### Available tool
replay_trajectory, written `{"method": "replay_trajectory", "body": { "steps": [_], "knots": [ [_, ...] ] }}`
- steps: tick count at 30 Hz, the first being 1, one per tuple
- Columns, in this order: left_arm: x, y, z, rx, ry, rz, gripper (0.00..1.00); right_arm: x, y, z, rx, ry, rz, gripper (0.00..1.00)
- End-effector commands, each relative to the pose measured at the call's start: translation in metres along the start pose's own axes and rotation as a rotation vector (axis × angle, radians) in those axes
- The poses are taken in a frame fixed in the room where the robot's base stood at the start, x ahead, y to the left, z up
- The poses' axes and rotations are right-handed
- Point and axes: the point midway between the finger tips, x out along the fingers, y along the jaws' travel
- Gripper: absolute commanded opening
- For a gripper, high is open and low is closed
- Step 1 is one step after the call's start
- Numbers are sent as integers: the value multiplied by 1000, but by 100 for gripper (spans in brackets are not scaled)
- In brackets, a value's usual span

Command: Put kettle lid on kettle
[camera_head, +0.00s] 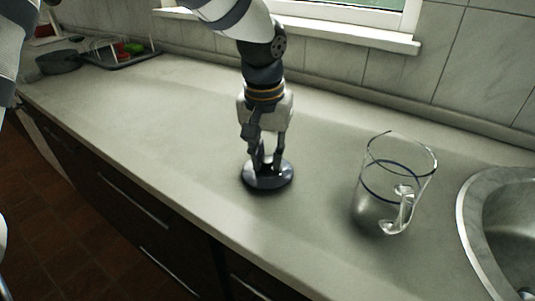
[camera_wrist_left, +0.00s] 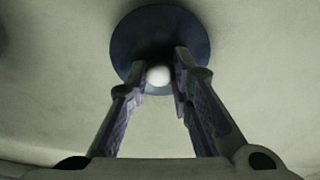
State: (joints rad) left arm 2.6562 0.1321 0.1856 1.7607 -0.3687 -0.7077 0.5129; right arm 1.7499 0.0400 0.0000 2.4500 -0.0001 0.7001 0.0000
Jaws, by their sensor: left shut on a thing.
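The kettle lid (camera_head: 268,182) is a dark blue-grey disc at the middle of the counter. It lies flat on the counter or just above it; I cannot tell which. My left gripper (camera_head: 265,163) points down from above and is shut on the lid's knob. In the left wrist view the dark lid (camera_wrist_left: 160,31) and its pale round knob (camera_wrist_left: 158,75) show between the fingertips of the left gripper (camera_wrist_left: 159,73). The kettle (camera_head: 371,207) looks like clear glass with a dark blue band, stands upright right of the lid, and is open at the top. My right gripper is not in view.
A metal sink (camera_head: 475,225) is at the right edge, beyond the kettle. A dark pan (camera_head: 58,62) and a dish rack (camera_head: 118,58) stand at the far left. The window sill (camera_head: 345,36) and tiled wall are behind. The counter (camera_head: 150,115) left of the lid is clear.

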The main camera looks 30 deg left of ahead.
Motion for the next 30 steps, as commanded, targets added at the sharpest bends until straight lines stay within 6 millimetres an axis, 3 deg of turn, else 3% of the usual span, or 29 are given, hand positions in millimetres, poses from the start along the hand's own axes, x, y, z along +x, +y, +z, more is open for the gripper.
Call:
{"method": "replay_trajectory", "body": {
  "steps": [2, 3, 5, 16, 24, 30],
  "knots": [
    [2, 0, 1, 0, -1, -1, 0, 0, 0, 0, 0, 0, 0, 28],
    [2, 0, 0, 0, -1, 0, 27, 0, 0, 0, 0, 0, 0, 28],
    [2, 0, 0, 0, -1, 0, 41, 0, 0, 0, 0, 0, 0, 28],
    [-6, 0, 0, 0, 1, 0, 41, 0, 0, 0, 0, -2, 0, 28],
    [-77, 0, -1, -1, 5, 1, 41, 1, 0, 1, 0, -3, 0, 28],
    [-113, 0, 0, 0, 1, -1, 41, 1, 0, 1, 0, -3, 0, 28]
  ]
}}
